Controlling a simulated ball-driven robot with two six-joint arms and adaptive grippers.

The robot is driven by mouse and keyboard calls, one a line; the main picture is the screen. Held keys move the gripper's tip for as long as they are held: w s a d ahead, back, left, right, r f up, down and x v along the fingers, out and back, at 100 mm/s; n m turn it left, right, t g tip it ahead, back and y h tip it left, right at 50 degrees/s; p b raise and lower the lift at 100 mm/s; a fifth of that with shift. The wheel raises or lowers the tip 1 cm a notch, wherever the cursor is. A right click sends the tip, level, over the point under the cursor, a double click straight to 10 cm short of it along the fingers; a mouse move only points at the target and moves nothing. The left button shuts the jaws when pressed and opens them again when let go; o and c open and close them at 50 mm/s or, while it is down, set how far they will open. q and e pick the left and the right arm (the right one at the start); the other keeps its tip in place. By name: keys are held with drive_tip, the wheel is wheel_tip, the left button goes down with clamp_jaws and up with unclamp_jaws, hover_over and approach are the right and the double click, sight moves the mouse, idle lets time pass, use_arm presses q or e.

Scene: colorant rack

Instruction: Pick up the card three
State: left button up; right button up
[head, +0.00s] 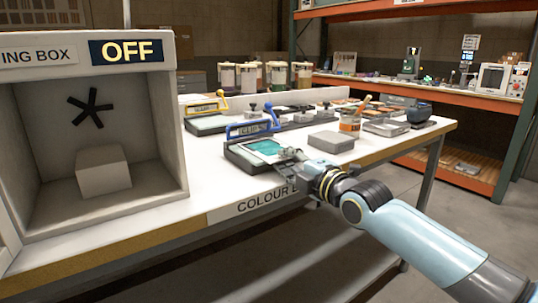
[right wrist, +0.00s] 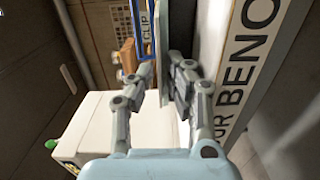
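A teal card (head: 265,147) lies on a dark board under a blue-handled clip (head: 250,128) at the bench's front edge. The clip's label begins with "CLIP"; its number is too small to read. I cannot confirm which card is card three. My right gripper (head: 290,156) is at the card's right end, with its fingers partly over the board. In the right wrist view, the gripper (right wrist: 167,73) has its fingers apart, with the dark board's edge (right wrist: 176,48) between or just beyond them. Contact cannot be told. My left gripper is not in view.
A grey booth (head: 170,150) marked "OFF" stands left on the white bench (head: 215,185). Behind are a yellow-handled clip (head: 205,105) and several jars (head: 250,78).

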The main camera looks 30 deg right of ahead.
drive_tip(key=shift+c, duration=0.2)
clamp_jaws()
drive_tip(key=shift+r, duration=0.1)
